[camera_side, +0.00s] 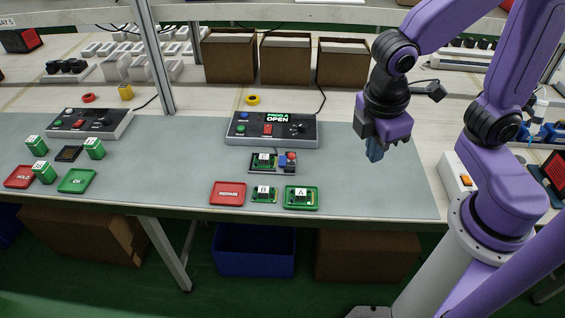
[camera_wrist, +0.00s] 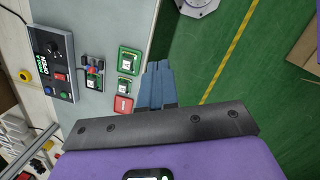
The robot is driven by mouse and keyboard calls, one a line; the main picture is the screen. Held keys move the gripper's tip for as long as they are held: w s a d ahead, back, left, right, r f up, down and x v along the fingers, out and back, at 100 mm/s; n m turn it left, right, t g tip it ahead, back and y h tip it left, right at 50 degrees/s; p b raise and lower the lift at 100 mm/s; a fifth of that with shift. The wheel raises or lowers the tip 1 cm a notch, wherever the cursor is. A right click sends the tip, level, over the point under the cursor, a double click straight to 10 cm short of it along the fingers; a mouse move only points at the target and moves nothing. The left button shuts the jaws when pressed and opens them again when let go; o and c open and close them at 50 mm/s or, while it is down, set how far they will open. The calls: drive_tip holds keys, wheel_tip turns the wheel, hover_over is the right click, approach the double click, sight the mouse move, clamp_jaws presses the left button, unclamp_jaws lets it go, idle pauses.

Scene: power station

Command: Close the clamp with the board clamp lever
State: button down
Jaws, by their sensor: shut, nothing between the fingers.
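The programming station (camera_side: 272,130) is a dark grey console. Its screen (camera_side: 279,117) reads "PROG A OPEN" in green. In front of it sits the clamp fixture (camera_side: 254,170), holding a green board (camera_side: 264,160) with a white label. A blue part and the red-topped clamp lever (camera_side: 291,157) stand at its right end; the lever's exact angle is too small to tell. The fixture also shows in the wrist view (camera_wrist: 92,77), left of my fingers. My gripper (camera_side: 374,152) is shut and empty, raised to the right of the station and apart from it. Its blue fingers show in the wrist view (camera_wrist: 157,82).
A red tray (camera_side: 228,193), a loose board (camera_side: 264,194) and a green tray (camera_side: 302,197) with a board line the mat's front edge. A second console (camera_side: 88,122) stands left, near a metal post (camera_side: 156,60). The mat between my gripper and the fixture is clear.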

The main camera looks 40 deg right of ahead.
drive_tip(key=w+a+f+n+h, duration=0.1)
drive_tip(key=w+a+f+h, duration=0.25)
drive_tip(key=w, duration=0.35)
drive_tip(key=w+a+f+n+t+h, duration=0.1)
drive_tip(key=w+a+f+n+h, duration=0.1)
drive_tip(key=w+a+f, duration=0.35)
drive_tip(key=w+a+f+n+h, duration=0.1)
drive_tip(key=w+a+f+h, duration=0.2)
drive_tip(key=w, duration=0.4)
drive_tip(key=w+a+f+n+t+h, duration=0.1)
drive_tip(key=w+f+n+h, duration=0.1)
drive_tip(key=f, duration=0.6)
drive_tip(key=shift+w+a+h, duration=0.25)
drive_tip(key=shift+w+h, duration=0.3)
drive_tip(key=shift+w, duration=0.2)
drive_tip(key=shift+d+f, duration=0.1)
drive_tip(key=shift+f, duration=0.05)
approach(292, 159)
drive_tip(key=f, duration=0.2)
drive_tip(key=w+d+f, duration=0.1)
drive_tip(key=shift+d+f, duration=0.1)
drive_tip(key=shift+f, duration=0.2)
drive_tip(key=d, duration=0.3)
drive_tip(key=shift+w+d+r, duration=0.1)
drive_tip(key=shift+w+r, duration=0.05)
drive_tip(key=shift+w, duration=0.1)
drive_tip(key=shift+w+d+r, duration=0.1)
drive_tip(key=shift+d, duration=0.45)
